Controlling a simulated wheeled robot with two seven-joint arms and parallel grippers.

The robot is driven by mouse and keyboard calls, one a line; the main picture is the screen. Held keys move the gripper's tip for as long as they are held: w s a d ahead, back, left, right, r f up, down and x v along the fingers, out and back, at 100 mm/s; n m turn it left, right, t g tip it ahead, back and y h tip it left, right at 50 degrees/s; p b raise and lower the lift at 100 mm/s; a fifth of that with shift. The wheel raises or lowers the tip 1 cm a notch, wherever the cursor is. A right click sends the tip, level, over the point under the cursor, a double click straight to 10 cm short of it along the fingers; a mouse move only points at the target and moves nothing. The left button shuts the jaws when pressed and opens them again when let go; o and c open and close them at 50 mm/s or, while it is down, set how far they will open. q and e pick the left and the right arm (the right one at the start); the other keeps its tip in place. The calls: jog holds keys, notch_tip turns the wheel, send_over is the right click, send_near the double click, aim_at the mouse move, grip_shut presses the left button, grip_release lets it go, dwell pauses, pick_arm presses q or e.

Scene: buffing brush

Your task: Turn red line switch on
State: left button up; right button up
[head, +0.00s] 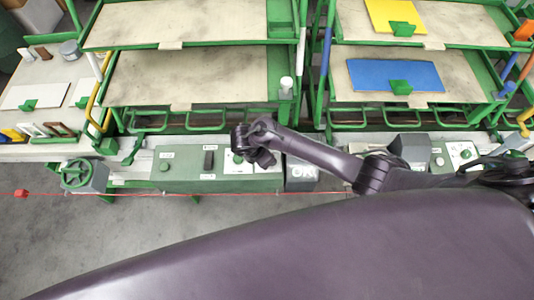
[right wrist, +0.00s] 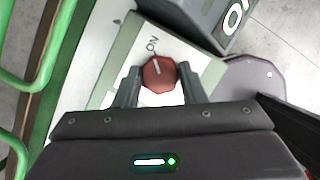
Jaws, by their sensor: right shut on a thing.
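The red switch (right wrist: 158,74) is a faceted red knob with a white pointer line, on a white plate marked "ON" (right wrist: 152,44). The pointer line runs roughly toward the "ON" print. My right gripper (right wrist: 159,84) is shut on the knob, one finger on each side of it. In the head view, my right gripper (head: 252,150) is over the white plate of the green control panel (head: 190,182) and hides the red knob there. My left gripper is not in view.
A grey box (head: 301,172) marked "OK" stands just right of the gripper. A green handwheel (head: 78,175) is at the left end. Green racks with a blue board (head: 396,75) and a yellow board (head: 396,15) rise behind. A thin red line runs along the panel's front.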

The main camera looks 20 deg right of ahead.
dwell(0.4)
jog(key=o, duration=1)
jog(key=shift+r, duration=0.1)
jog(key=v, duration=0.7)
jog(key=shift+a+r, duration=0.2)
jog(key=shift+r, duration=0.05)
